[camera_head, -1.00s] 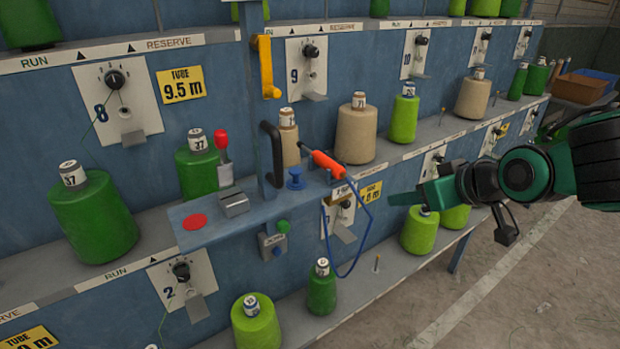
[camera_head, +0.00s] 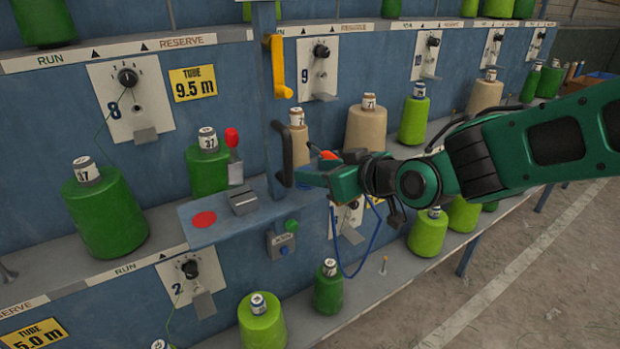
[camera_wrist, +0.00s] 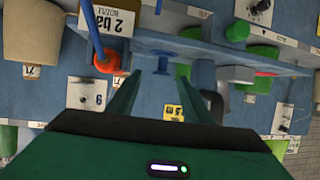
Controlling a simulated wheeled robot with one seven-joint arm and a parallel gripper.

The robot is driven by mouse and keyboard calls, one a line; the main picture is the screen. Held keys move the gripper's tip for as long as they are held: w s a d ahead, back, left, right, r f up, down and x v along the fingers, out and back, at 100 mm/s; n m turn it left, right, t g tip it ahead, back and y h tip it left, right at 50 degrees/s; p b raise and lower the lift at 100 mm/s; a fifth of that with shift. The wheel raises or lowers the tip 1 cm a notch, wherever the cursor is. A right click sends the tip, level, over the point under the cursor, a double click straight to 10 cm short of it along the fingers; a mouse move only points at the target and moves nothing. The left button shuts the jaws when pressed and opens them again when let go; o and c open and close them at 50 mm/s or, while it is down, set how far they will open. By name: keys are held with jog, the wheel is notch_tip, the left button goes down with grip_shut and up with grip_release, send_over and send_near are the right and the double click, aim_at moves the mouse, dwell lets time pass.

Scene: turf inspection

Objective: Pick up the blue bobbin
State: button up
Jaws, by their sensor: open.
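The blue bobbin (camera_wrist: 162,62) is a small flanged spool at the small blue ledge, seen in the wrist view just beyond and between my fingertips. In the head view my gripper hides it. My gripper (camera_wrist: 161,78) is open, with its two green fingers apart and nothing between them. In the head view my gripper (camera_head: 302,179) reaches in from the right over the ledge, beside a black handle. I cannot tell the exact gap between the fingertips and the bobbin.
The blue ledge (camera_head: 190,236) holds a grey metal block (camera_head: 242,202) and a red disc (camera_head: 204,219). The black handle (camera_head: 283,155) stands close to my gripper. An orange tool (camera_wrist: 107,62) with a blue cord is close to one finger. Green and tan yarn cones line the shelves.

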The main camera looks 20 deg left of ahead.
jog(key=shift+f+x, duration=0.15)
jog(key=shift+x, duration=1.1)
jog(key=shift+f+x, duration=0.15)
jog(key=shift+x, duration=1.1)
jog(key=shift+s, duration=0.15)
jog(key=c, duration=1.1)
